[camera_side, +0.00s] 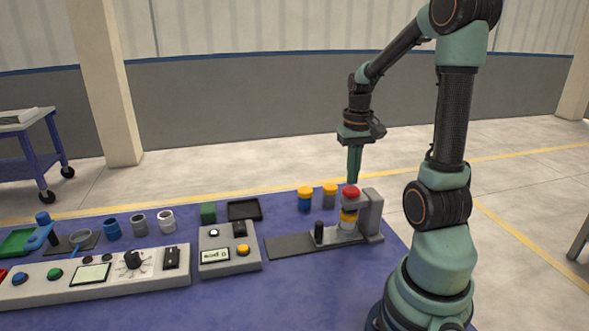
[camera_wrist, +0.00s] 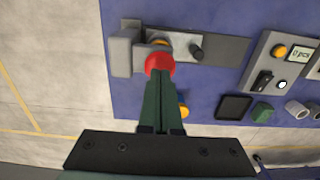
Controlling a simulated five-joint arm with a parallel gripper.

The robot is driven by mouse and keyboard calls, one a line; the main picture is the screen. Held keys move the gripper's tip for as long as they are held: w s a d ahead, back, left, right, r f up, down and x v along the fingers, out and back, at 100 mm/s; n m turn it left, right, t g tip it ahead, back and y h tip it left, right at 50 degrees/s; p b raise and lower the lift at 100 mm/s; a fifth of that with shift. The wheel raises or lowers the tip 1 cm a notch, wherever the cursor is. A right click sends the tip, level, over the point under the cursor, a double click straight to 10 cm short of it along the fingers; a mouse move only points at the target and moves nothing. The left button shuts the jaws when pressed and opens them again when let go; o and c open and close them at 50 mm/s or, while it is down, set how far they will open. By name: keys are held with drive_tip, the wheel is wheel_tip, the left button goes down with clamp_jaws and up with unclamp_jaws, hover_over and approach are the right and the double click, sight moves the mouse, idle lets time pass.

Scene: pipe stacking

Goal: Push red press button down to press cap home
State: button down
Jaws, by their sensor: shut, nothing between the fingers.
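The red press button (camera_side: 351,191) tops the press, above a yellow cap (camera_side: 348,216) on a light pipe piece. A grey press frame (camera_side: 370,212) stands beside it on a dark base plate. My gripper (camera_side: 353,182) points straight down with its fingers shut and empty, its tips close above or at the button. In the wrist view the button (camera_wrist: 159,64) shows just beyond the fingertips (camera_wrist: 160,80). I cannot tell whether they touch. The pipe under the button is mostly hidden in the wrist view.
Two yellow-capped blue and grey pipes (camera_side: 305,198) stand left of the press. A black knob (camera_side: 319,231) rises from the base plate. A control box (camera_side: 229,248), a black tray (camera_side: 244,209), a green block (camera_side: 208,212) and open pipes (camera_side: 139,223) lie further left.

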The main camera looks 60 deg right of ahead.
sight(351, 189)
drive_tip(key=shift+f, duration=1.65)
idle(0.8)
drive_tip(key=shift+r, duration=0.1)
drive_tip(key=shift+r, duration=3.5)
drive_tip(key=w+a+r+n+t, duration=0.2)
drive_tip(key=w+a+n, duration=0.1)
drive_tip(key=a, duration=0.9)
drive_tip(key=w+a+r+n+t, duration=0.2)
drive_tip(key=a+n, duration=0.4)
drive_tip(key=a, duration=0.6)
drive_tip(key=shift+w+r+t, duration=0.4)
drive_tip(key=shift+w+t, duration=0.05)
drive_tip(key=shift+t, duration=0.35)
